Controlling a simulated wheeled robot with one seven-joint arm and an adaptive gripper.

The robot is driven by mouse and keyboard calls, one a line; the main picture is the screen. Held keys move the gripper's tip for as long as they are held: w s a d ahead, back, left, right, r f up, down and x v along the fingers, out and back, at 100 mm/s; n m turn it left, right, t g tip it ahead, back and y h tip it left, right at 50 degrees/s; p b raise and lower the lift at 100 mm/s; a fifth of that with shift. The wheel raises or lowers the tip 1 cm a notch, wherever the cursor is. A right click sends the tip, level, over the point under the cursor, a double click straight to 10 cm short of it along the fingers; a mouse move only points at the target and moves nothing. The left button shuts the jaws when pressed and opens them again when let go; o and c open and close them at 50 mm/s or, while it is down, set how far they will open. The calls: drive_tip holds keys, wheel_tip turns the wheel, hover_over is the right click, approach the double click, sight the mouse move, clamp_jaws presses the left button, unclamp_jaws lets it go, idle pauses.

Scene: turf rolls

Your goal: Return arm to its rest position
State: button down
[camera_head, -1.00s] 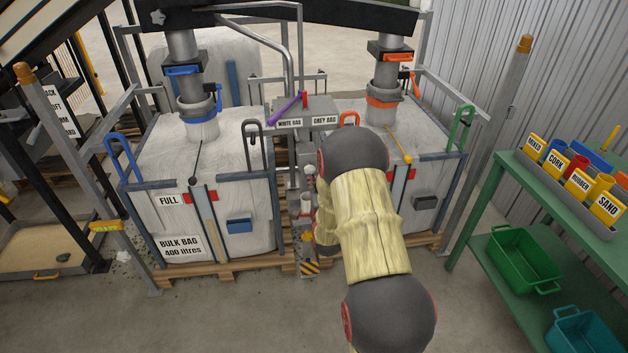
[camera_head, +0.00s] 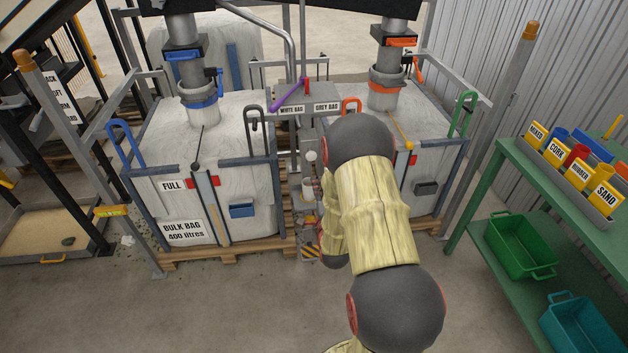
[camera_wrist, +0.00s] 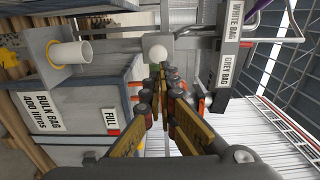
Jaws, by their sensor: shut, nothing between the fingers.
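My arm reaches forward in the head view, its cream and dark grey links in front of the right-hand bulk bag (camera_head: 432,140). My gripper (camera_wrist: 164,72) shows in the wrist view, its fingers together with nothing between them. In the head view the gripper itself is hidden behind my arm. In the wrist view a white ball knob (camera_wrist: 158,53) lies just beyond the fingertips; I cannot tell whether they touch it. The same knob appears in the head view (camera_head: 311,156) on the post between the two bags.
The left bulk bag (camera_head: 237,140), labelled FULL, stands on a wooden pallet (camera_head: 225,250). A grey control box (camera_head: 300,98) sits between the bags. A green shelf (camera_head: 490,190) with labelled cups and bins is at the right. Floor in front of the pallets is clear.

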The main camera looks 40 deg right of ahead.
idle(0.3)
drive_tip(key=s+a+f+n+g+y, duration=0.1)
drive_tip(key=s+f+n+g+y, duration=0.15)
drive_tip(key=f, duration=0.45)
drive_tip(key=s+a+f+n+g+y, duration=0.1)
drive_tip(key=s+a+f+n+g, duration=0.1)
drive_tip(key=f+n+g, duration=0.35)
drive_tip(key=s+a+f+n+g+y, duration=0.2)
drive_tip(key=s+a+n, duration=0.1)
drive_tip(key=s+a, duration=0.2)
drive_tip(key=s+a+r+n+y, duration=0.1)
drive_tip(key=s+a+r+n, duration=0.3)
drive_tip(key=a+r, duration=0.4)
drive_tip(key=s+a+r+n+y, duration=0.1)
drive_tip(key=s+a+r+n, duration=0.3)
drive_tip(key=r, duration=1.1)
drive_tip(key=s+a+r+n+y, duration=0.1)
drive_tip(key=s+a+r+n, duration=0.4)
drive_tip(key=s+a+r, duration=0.3)
drive_tip(key=a+r, duration=0.4)
drive_tip(key=shift+s+a+y, duration=0.35)
drive_tip(key=shift+a, duration=0.05)
